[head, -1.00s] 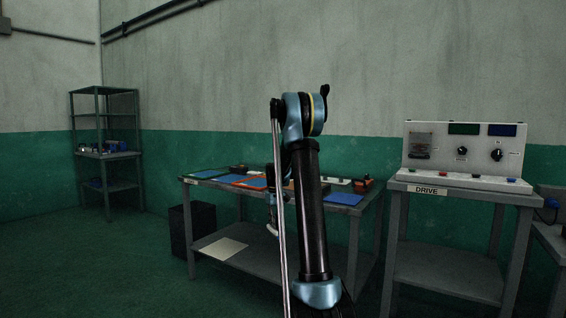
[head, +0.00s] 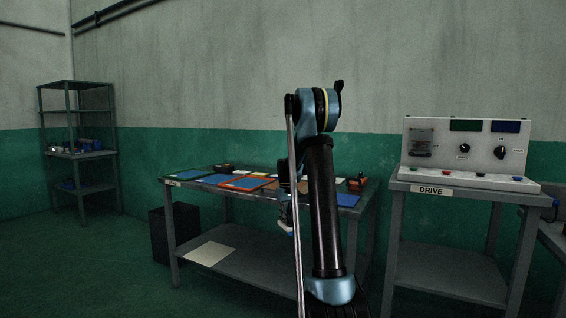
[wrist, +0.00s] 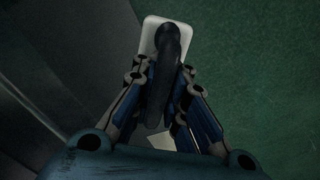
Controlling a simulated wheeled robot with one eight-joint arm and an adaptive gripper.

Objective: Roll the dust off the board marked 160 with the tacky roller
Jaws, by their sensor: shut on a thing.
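My gripper (wrist: 163,70) is shut on the black handle (wrist: 167,50) of a tool with a white head, which looks like the tacky roller (wrist: 151,28). In the head view the gripper is mostly hidden behind my arm, with a small pale part of the tool (head: 287,229) hanging below it, in front of the table. Several flat blue boards lie on the table, one in an orange frame (head: 262,186) and one at the right end (head: 347,200). The number 160 cannot be read on any of them.
The grey table (head: 232,193) has a lower shelf with a pale sheet (head: 209,253). A dark bin (head: 172,235) stands behind its left end. A DRIVE control panel (head: 470,155) stands on a bench at right; a shelf rack (head: 80,154) is at left. The floor at left is clear.

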